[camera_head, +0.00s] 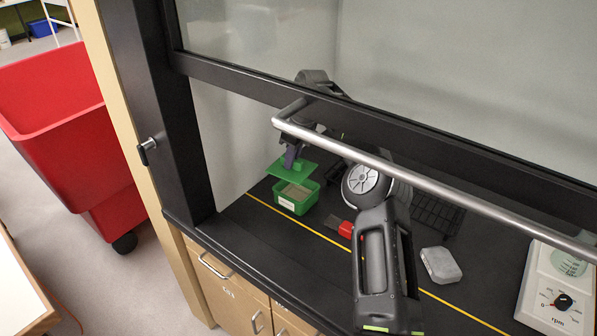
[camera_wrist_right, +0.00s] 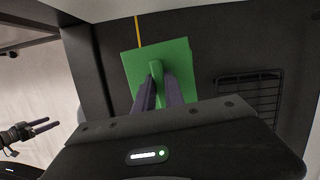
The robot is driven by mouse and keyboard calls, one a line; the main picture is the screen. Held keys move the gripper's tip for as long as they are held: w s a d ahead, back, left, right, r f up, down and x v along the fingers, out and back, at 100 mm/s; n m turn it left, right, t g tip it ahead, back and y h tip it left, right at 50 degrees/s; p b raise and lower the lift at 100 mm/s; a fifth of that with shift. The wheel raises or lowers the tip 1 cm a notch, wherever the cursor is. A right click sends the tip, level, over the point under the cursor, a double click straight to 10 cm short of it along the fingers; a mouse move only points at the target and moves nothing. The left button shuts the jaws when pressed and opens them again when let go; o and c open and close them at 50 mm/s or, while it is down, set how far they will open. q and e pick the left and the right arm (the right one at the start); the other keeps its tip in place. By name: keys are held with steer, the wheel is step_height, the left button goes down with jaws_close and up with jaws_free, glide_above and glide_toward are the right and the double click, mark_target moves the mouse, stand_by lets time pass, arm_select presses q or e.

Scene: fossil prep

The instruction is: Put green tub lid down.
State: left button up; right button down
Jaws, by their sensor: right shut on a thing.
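The green tub lid (camera_head: 283,166) is a flat square plate with a raised grip. My right gripper (camera_head: 292,158) is shut on that grip and holds the lid above the green tub (camera_head: 292,207) in the head view. The tub is open, with greyish-tan contents and a white label on its front. In the right wrist view the lid (camera_wrist_right: 130,66) sits in front of my right gripper (camera_wrist_right: 158,88), whose fingers pinch its grip. The tub is hidden there. My left gripper (camera_wrist_right: 42,127) shows at the left edge of that view, fingers apart and empty.
A black wire rack (camera_head: 437,214), a red-handled tool (camera_head: 346,229) and a pale block (camera_head: 440,265) lie on the dark hood floor. A dial device (camera_head: 556,300) stands at right. The metal bar (camera_head: 430,180) and sash cross above. A yellow line (camera_head: 330,242) runs along the front.

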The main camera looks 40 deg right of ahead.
steer(key=s+a+f+n+g+b, duration=0.1)
steer(key=s+a+f+n, duration=0.1)
steer(key=a+n, duration=0.3)
steer(key=s+a+f+n+g+y+b, duration=0.1)
steer(key=s+a+f+n, duration=0.2)
steer(key=a, duration=0.7)
steer(key=s+a+f+n+g+b, duration=0.1)
steer(key=s+a+f+n, duration=0.2)
steer(key=s+a+n, duration=0.2)
steer(key=shift+s+a+f+n, duration=0.1)
steer(key=shift+a+n, duration=1.05)
steer(key=shift+n, duration=0.35)
steer(key=s+a+f+n+g+b, duration=0.1)
steer(key=s+a+n, duration=0.4)
steer(key=s, duration=0.1)
steer(key=shift+s+a+f, duration=0.15)
steer(key=shift+a+f, duration=0.1)
steer(key=shift+f, duration=0.1)
